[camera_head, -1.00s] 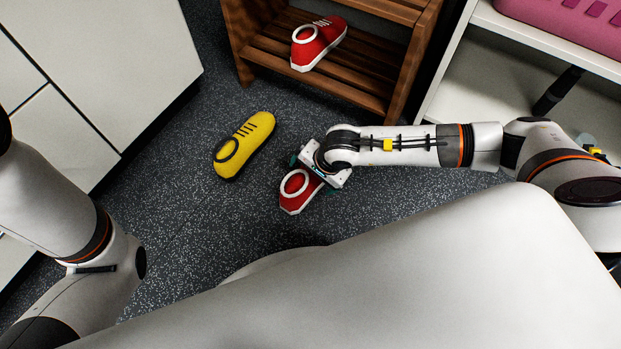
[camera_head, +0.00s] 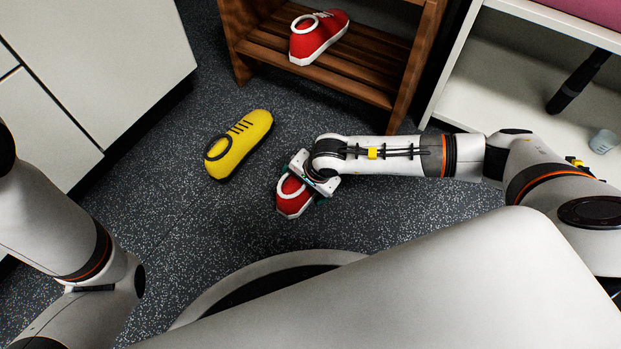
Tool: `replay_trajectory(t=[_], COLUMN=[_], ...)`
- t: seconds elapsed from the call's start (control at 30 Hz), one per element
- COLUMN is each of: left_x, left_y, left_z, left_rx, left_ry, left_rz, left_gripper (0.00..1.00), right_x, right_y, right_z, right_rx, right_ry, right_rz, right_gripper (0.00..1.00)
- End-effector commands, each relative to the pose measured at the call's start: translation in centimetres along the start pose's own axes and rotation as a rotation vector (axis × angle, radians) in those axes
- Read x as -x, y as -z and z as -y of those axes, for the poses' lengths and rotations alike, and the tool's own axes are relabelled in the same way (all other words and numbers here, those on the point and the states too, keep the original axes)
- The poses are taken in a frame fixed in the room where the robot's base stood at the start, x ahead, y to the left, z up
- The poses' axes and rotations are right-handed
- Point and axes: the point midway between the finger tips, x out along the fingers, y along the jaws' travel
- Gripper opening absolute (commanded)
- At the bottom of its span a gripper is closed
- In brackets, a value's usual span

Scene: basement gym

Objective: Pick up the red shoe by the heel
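A red shoe (camera_head: 294,200) with a white rim and sole lies on the floor near the middle of the view. Its end with the round white-rimmed opening shows at the lower left; the other end is hidden under my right gripper. My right gripper (camera_head: 302,180) is pointed down over the shoe, with teal finger parts showing at either side of it. The gripper's body hides whether the fingers touch the shoe or how wide they are. A second red shoe (camera_head: 318,38) rests on the wooden rack. My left arm shows at the left, but its gripper is out of view.
A yellow shoe (camera_head: 239,145) lies on the floor left of my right gripper. The wooden rack (camera_head: 375,93) stands behind, beside a white shelf unit (camera_head: 490,85) at the right. A white cabinet (camera_head: 110,60) is at the left. Open floor lies around the yellow shoe.

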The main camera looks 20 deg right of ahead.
Motion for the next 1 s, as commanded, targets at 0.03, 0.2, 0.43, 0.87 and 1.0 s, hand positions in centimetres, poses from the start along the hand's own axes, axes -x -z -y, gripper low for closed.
replay_trajectory(t=[0.03,0.2,0.43,0.87,1.0], left_x=[-0.1,-0.1,-0.1,-1.0,-2.5], left_y=[0.1,0.1,0.1,0.4,0.9], left_z=[0.0,0.0,0.0,-0.2,-0.5], left_rx=[0.0,0.0,0.0,-0.001,-0.001], left_ry=[0.0,0.0,0.0,0.0,0.0], left_rz=[0.0,-0.001,-0.001,-0.001,-0.002], left_gripper=[0.36,0.36,0.36,0.36,0.36], right_x=[0.1,0.1,0.1,1.2,3.1], right_y=[0.0,0.0,0.0,0.0,-0.1], right_z=[-0.1,0.0,0.0,-0.5,-1.2], right_rx=[0.0,0.0,0.0,0.0,0.0], right_ry=[0.0,0.0,0.0,-0.002,-0.002], right_rz=[0.0,0.0,0.0,0.001,0.001], right_gripper=[0.97,0.84,0.46,0.36,0.36])
